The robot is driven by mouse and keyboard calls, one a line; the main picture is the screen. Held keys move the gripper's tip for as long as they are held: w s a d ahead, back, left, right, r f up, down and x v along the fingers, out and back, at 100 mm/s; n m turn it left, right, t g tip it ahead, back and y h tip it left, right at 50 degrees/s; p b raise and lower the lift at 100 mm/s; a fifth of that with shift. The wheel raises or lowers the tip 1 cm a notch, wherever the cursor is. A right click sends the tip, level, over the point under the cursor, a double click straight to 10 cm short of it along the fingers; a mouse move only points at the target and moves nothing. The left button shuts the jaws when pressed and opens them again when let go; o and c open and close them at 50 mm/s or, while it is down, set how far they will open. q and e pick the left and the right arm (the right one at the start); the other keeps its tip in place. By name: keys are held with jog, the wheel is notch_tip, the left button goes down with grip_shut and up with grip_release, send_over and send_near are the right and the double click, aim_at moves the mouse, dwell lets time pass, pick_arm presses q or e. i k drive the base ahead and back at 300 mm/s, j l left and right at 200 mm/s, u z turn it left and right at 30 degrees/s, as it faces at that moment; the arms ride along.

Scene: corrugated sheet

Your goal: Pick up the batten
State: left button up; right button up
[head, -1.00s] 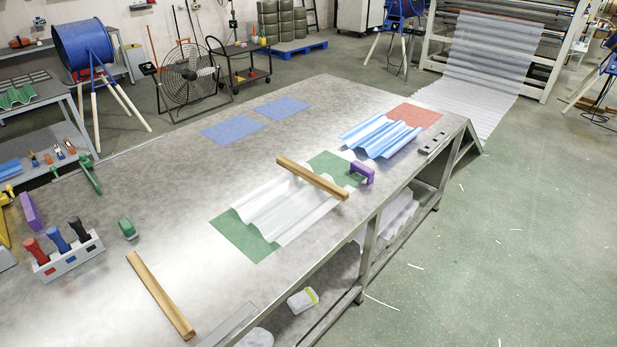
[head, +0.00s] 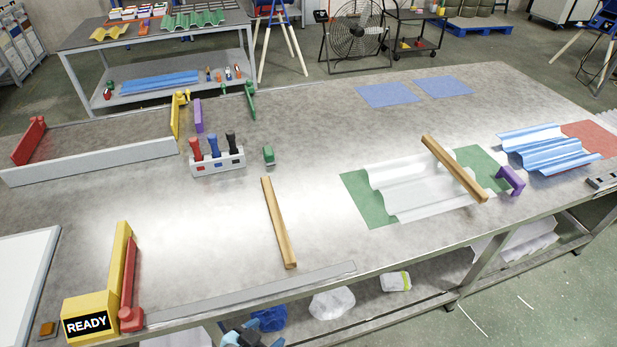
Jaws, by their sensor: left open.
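One wooden batten (head: 278,222) lies flat and bare on the metal table, in the middle of the head view. My left gripper (head: 250,333) shows only in part at the bottom edge, below the table's front edge. It is open and apart from both battens. My right gripper is not in view.
A tool rack (head: 217,162) and a small green block (head: 268,155) stand beyond the bare batten. A grey strip (head: 250,293) runs along the table's front edge. A yellow READY box (head: 90,316) with a red lever stands front left. Table around the bare batten is clear.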

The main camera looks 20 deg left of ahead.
aim_at(481, 195)
jog(key=i+l+u, duration=0.1)
jog(key=u, duration=0.7)
jog(key=l+u, duration=0.35)
jog(key=l, duration=0.2)
jog(key=l+u, duration=0.3)
jog(key=l, duration=0.25)
jog(key=k+l+u, duration=0.1)
jog(key=l, duration=0.45)
jog(key=k+l+u, duration=0.15)
jog(key=l, duration=0.35)
jog(key=i, duration=0.05)
